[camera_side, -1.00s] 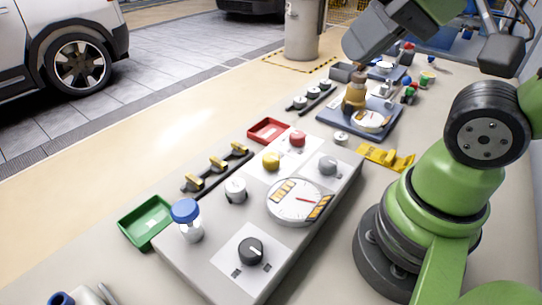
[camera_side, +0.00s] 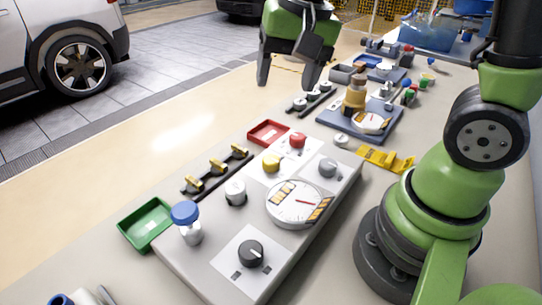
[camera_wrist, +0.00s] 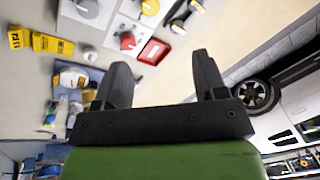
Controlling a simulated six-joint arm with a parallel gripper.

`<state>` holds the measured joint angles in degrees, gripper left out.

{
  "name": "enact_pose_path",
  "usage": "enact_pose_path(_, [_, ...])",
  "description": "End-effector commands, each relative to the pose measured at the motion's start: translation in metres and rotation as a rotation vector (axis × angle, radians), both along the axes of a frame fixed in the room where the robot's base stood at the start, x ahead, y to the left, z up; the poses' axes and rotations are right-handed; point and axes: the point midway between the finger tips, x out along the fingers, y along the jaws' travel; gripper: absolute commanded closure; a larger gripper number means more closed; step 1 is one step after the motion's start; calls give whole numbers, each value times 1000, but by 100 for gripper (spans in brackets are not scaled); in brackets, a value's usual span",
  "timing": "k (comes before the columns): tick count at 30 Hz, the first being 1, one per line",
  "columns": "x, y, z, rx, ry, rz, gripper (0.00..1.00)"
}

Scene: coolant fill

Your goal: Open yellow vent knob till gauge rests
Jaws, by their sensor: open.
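The yellow vent knob (camera_side: 271,161) sits on the grey console (camera_side: 213,265), left of the red knob (camera_side: 297,140). In the wrist view the yellow knob (camera_wrist: 150,6) shows at the top edge. The round white gauge (camera_side: 295,203) has a red needle near the middle of its dial, between orange-marked bands. My gripper (camera_side: 285,85) is open and empty, raised in the air beyond the far end of the console, well away from the yellow knob. In the wrist view its two dark fingers (camera_wrist: 163,80) stand wide apart with nothing between them.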

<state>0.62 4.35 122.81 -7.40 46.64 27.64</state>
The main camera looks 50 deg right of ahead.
Motion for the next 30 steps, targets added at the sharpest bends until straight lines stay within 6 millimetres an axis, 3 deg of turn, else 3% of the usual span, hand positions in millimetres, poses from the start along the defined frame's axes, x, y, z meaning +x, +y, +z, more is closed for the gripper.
enact_pose_path(3, [21,-5,-38,-9,108,-85,35])
enact_pose_path(7, [33,-9,-70,-20,184,-154,35])
enact_pose_path(17, [38,-11,-107,-30,234,-201,35])
enact_pose_path(30, [38,-11,-180,-30,232,-201,35])
